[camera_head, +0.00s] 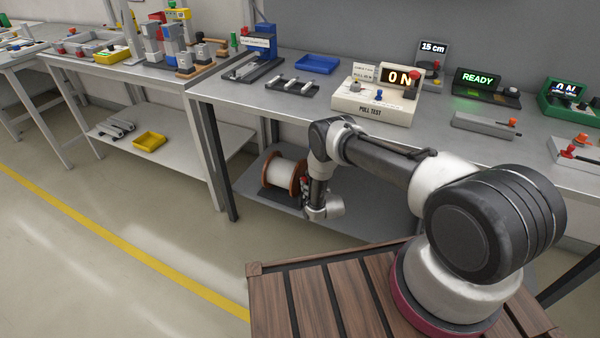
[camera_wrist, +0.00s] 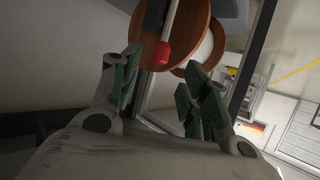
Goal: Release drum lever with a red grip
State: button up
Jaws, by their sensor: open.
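The drum is a spool with brown flanges and a white winding (camera_head: 284,172) on the lower shelf of the bench. In the wrist view its brown flange (camera_wrist: 186,28) fills the upper middle. A pale lever ends in a red grip (camera_wrist: 162,53) in front of the flange. I see no contact. In the head view my wrist stands at the drum's right side and hides part of it.
The lower shelf (camera_head: 255,192) holds the drum, with the bench top (camera_head: 230,93) above and a dark bench leg (camera_head: 215,160) to the left. The bench top carries a pull-test box (camera_head: 372,106) and other devices. The floor to the left is clear.

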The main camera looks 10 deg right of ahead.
aim_at(305, 180)
jog(key=shift+r+x, duration=0.2)
jog(key=shift+x, duration=4)
jog(key=shift+w, duration=0.1)
grip_shut()
